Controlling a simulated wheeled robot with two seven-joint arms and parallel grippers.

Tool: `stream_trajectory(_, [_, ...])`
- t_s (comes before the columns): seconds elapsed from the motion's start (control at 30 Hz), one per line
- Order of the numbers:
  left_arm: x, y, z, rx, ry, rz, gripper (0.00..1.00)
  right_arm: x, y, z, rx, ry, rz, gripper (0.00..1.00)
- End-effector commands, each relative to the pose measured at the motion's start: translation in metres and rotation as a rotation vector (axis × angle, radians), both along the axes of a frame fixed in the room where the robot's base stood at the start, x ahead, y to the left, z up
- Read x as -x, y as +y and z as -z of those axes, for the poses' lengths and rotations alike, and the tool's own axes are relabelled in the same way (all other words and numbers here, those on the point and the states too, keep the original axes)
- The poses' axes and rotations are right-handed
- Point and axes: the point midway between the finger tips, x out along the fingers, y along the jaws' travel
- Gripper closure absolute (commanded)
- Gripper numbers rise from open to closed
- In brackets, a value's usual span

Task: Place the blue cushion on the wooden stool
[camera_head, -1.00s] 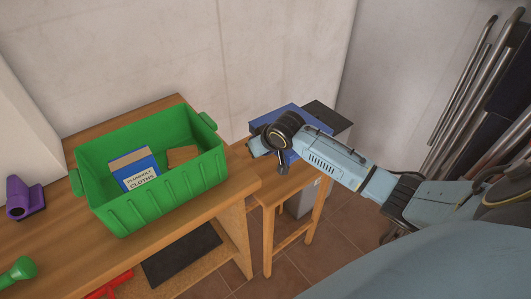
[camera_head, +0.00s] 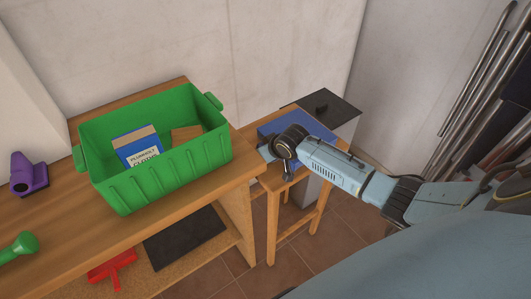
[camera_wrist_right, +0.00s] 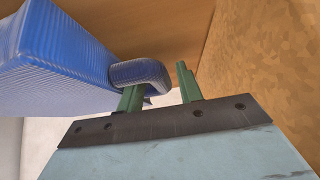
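The blue cushion (camera_head: 313,128) lies on the seat of the wooden stool (camera_head: 271,183) in the head view, partly covered by my right wrist. In the right wrist view the cushion (camera_wrist_right: 50,55) fills the upper left, with a thick blue loop sticking out from its side. My right gripper (camera_wrist_right: 160,80) is at this loop, its two green fingers spread apart. The loop overlaps the left finger, and its end lies in the gap without visibly filling it. In the head view the fingertips are mostly hidden. My left gripper is not in view.
A green crate (camera_head: 165,178) holding a box of cloths stands on the wooden workbench (camera_head: 60,215), left of the stool. A grey bin with a dark lid (camera_head: 322,107) stands behind the stool. Metal pipes (camera_head: 478,85) lean at the right. Tiled floor shows in front.

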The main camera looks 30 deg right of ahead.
Motion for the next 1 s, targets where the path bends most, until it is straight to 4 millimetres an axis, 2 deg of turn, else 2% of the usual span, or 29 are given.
stream_trajectory(0.37, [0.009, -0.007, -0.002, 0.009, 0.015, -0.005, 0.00, 0.003, -0.001, -0.005, 0.001, -0.001, -0.001, 0.59])
stream_trajectory(0.53, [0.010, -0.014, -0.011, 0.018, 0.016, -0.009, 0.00, 0.017, -0.002, -0.024, 0.001, -0.001, -0.002, 0.59])
stream_trajectory(0.8, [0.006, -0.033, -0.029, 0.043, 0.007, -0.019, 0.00, 0.050, -0.003, -0.066, 0.001, -0.001, -0.002, 0.59])
stream_trajectory(1.0, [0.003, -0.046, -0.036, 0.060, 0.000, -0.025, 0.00, 0.068, -0.004, -0.087, 0.000, -0.001, 0.000, 0.59])
